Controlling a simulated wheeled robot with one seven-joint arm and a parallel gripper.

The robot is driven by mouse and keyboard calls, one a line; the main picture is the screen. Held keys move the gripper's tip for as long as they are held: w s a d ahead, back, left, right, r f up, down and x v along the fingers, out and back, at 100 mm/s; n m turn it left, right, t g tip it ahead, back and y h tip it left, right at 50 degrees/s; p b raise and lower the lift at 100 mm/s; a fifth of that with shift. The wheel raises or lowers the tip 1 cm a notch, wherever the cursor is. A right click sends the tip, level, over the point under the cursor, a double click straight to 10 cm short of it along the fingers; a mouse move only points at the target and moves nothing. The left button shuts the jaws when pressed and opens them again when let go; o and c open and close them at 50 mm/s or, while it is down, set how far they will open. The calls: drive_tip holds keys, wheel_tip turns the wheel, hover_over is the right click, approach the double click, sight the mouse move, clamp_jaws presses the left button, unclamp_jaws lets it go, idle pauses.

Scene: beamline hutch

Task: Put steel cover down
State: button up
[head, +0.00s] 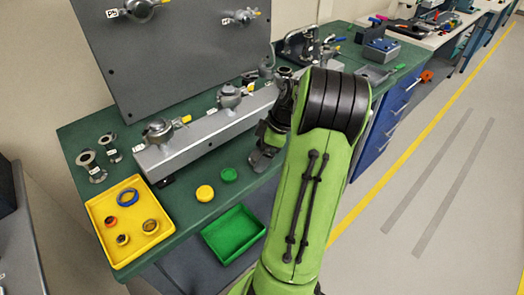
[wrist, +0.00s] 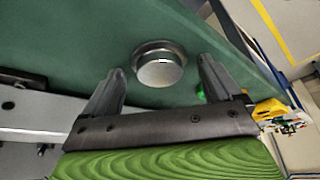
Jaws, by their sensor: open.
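The steel cover (wrist: 160,72) is a round, shiny metal cap with a wider rim. In the wrist view it sits on the green bench top (wrist: 75,45), in front of my gripper. My gripper (wrist: 159,75) is open, with one finger to each side of the cover and a visible gap between the fingers and its sides. In the head view my gripper (head: 264,155) is low over the bench beside the grey rail, partly behind my arm. I cannot make out the cover clearly there.
A grey rail (head: 205,130) with clamped fittings runs along the bench. A yellow tray (head: 107,205) with rings, a green tray (head: 233,233), and yellow (head: 204,192) and green (head: 228,174) caps lie left of my gripper. Metal flanged pieces (head: 90,165) stand at far left.

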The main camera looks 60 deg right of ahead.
drive_tip(key=shift+r+p, duration=0.3)
drive_tip(key=shift+r, duration=0.05)
drive_tip(key=p+v, duration=0.5)
drive_tip(key=v, duration=0.7)
drive_tip(key=w+a+r+m+g+h, duration=0.1)
drive_tip(key=w+a+r, duration=0.2)
drive_tip(key=a, duration=0.8)
drive_tip(key=w+a+r+m+h, duration=0.1)
drive_tip(key=w+a+r+m, duration=0.15)
drive_tip(key=a, duration=0.85)
drive_tip(key=s+a+m+t, duration=0.2)
drive_tip(key=s+a+m, duration=0.1)
drive_tip(key=s+a, duration=0.7)
drive_tip(key=shift+a+f+t+b, duration=0.3)
drive_tip(key=shift+a+f+t, duration=0.15)
drive_tip(key=shift+a, duration=0.2)
